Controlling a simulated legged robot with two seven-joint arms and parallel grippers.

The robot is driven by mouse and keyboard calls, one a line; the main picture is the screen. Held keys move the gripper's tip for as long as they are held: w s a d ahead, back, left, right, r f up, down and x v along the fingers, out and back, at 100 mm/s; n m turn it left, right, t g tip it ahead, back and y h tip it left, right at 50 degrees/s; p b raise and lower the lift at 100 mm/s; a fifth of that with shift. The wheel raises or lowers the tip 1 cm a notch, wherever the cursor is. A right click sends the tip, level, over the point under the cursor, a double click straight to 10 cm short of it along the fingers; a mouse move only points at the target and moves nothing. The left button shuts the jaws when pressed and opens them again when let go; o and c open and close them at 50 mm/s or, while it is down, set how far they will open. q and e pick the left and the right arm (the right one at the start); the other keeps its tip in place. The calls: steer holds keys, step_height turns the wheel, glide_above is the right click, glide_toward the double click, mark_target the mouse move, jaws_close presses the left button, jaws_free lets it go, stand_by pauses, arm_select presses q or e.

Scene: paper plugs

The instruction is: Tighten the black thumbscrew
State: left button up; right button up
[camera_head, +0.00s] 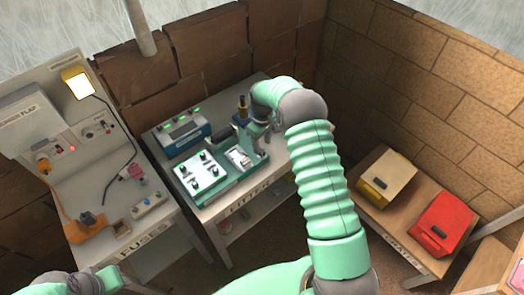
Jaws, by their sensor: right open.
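My right arm reaches over the middle table, and its gripper (262,132) points down at the back right of a green-and-white fixture (208,190). The gripper is open, and its fingers are small and partly hidden by my own wrist. Several small black knobs stand on the fixture's white plate (200,176). A dark upright piece with a gold-coloured top (242,106) stands just left of the gripper. I cannot tell which black part is the thumbscrew, or whether the gripper touches anything. Part of my left arm shows at the bottom left; its gripper is out of view.
A teal box with green lights (182,132) stands at the back of the middle table. Yellow (386,180) and red (440,226) boxes sit on the right table.

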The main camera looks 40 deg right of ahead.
mark_target(262, 151)
steer(key=shift+f+b, duration=1.3)
steer(key=shift+f, duration=0.75)
jaws_close()
